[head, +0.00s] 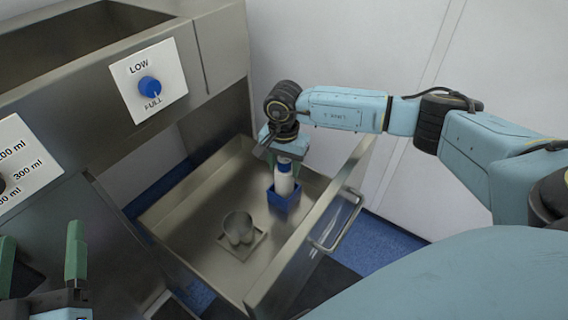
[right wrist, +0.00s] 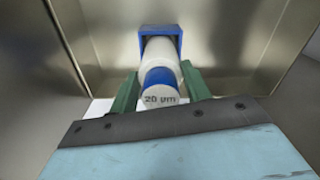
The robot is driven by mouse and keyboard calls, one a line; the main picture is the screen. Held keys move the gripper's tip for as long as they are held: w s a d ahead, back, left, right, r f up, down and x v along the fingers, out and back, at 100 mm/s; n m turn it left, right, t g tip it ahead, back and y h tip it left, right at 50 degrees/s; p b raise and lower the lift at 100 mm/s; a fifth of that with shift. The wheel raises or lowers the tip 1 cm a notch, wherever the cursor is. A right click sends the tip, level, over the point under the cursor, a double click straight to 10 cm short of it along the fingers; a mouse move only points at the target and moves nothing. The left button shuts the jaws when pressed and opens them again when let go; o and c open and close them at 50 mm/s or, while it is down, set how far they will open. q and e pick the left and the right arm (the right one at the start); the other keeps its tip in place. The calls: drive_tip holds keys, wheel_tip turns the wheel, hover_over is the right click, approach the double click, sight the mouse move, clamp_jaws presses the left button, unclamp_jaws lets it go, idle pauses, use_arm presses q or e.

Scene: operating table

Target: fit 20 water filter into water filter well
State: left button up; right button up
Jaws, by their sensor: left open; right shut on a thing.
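The 20 water filter (head: 284,184) is a white cylinder with a blue band near its top. In the right wrist view its end (right wrist: 160,100) reads "20 µm". My right gripper (head: 285,158) is shut on its upper part from above, with green fingers (right wrist: 160,92) on both sides. The filter's lower end is at the blue square holder (head: 284,203), within its outline in the right wrist view (right wrist: 160,33); how deep it sits is hidden. A grey metal fitting with round cups on a square plate (head: 243,245) may be the well. My left gripper (head: 40,262) is open and empty at lower left.
Holder and fitting are in an open metal drawer (head: 185,212) with raised walls and a front handle (head: 340,222). A steel cabinet with a blue LOW/FULL knob (head: 149,87) stands to the left. The drawer floor left of the fitting is clear.

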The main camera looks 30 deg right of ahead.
drive_tip(key=shift+f+b, duration=1.15)
drive_tip(key=shift+f, duration=0.45)
drive_tip(key=o, duration=1.4)
drive_tip(key=shift+r, duration=0.1)
wheel_tip(320, 180, up, 13)
drive_tip(key=p, duration=0.6)
drive_tip(key=shift+r, duration=0.15)
